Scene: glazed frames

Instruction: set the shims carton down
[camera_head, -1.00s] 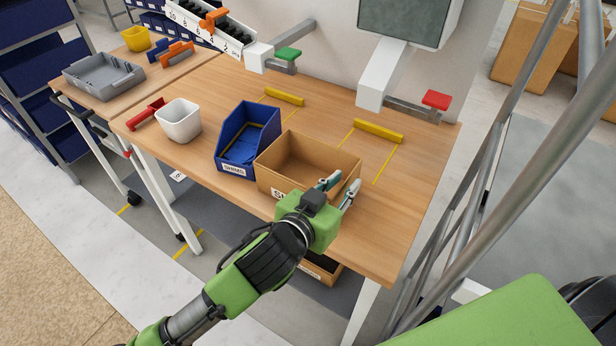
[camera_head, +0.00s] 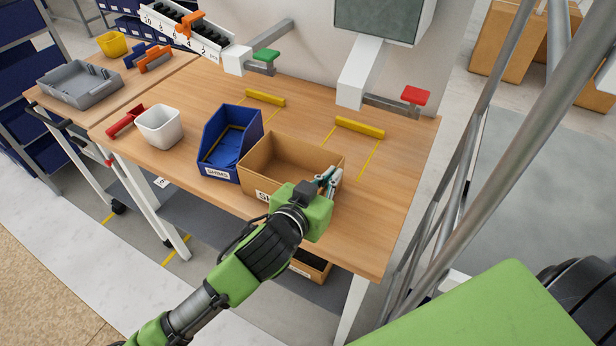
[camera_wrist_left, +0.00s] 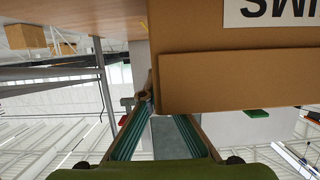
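The shims carton (camera_head: 290,155) is an open, empty-looking brown box near the front edge of the workbench. It appears to rest on the bench top. Its front label is mostly hidden by my left arm; in the wrist view the carton (camera_wrist_left: 235,85) shows part of the label upside down. My left gripper (camera_head: 329,182) is at the carton's right end, its fingers close together on the side wall. In the wrist view the fingers (camera_wrist_left: 153,112) converge at the carton's edge. My right gripper is out of view.
A blue bin (camera_head: 215,160) labelled SHIMS stands just left of the carton. A white cup (camera_head: 160,128) and red tool (camera_head: 126,121) lie farther left. Yellow blocks (camera_head: 360,127) sit behind. The bench right of the carton is clear; metal posts (camera_head: 480,150) stand beyond.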

